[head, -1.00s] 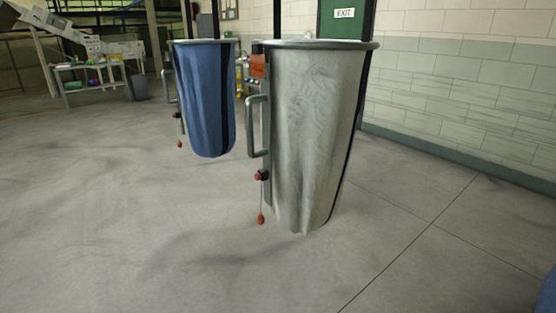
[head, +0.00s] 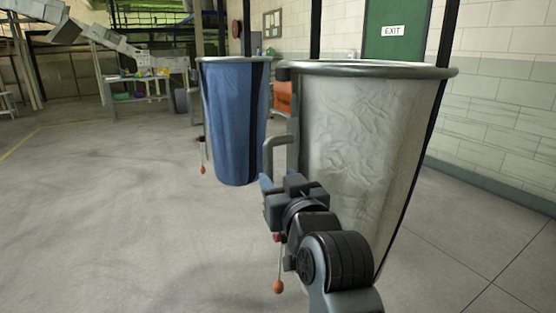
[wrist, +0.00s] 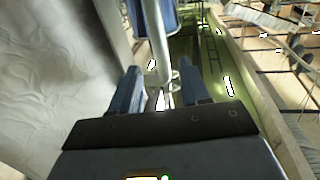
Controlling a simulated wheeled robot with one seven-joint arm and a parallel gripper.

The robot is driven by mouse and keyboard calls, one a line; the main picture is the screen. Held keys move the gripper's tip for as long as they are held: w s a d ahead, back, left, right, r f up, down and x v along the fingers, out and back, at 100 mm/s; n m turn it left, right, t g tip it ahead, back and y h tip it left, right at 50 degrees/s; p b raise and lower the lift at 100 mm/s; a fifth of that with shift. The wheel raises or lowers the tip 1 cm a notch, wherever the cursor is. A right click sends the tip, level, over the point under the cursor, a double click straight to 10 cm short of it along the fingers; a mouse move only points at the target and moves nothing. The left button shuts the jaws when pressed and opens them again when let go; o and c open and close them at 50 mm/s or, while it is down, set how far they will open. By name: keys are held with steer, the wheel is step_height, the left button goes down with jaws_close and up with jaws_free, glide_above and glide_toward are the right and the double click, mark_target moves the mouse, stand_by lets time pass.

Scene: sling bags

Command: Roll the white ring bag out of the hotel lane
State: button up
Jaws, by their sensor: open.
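The white ring bag (head: 365,135) hangs from a grey metal ring at the right of the head view, and its pale fabric fills the left of the wrist view (wrist: 45,80). A grey handle (head: 268,148) juts from its left side. My gripper (head: 266,182) is at the lower part of this handle, left of the bag. In the wrist view my gripper (wrist: 163,90) is open, with a grey bar (wrist: 156,40) reaching down between its two blue fingers. I cannot tell whether they touch it. My arm hides the bag's lower left part.
A blue ring bag (head: 232,125) hangs just behind and left of the white one. A red-orange pull knob (head: 278,287) hangs below my gripper. A green EXIT door (head: 395,45) and a brick wall stand behind at right. The floor at left is open.

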mark_target(270, 167)
steer(key=shift+x, duration=3.95)
steer(key=shift+r, duration=0.1)
steer(key=shift+c, duration=0.2)
jaws_close()
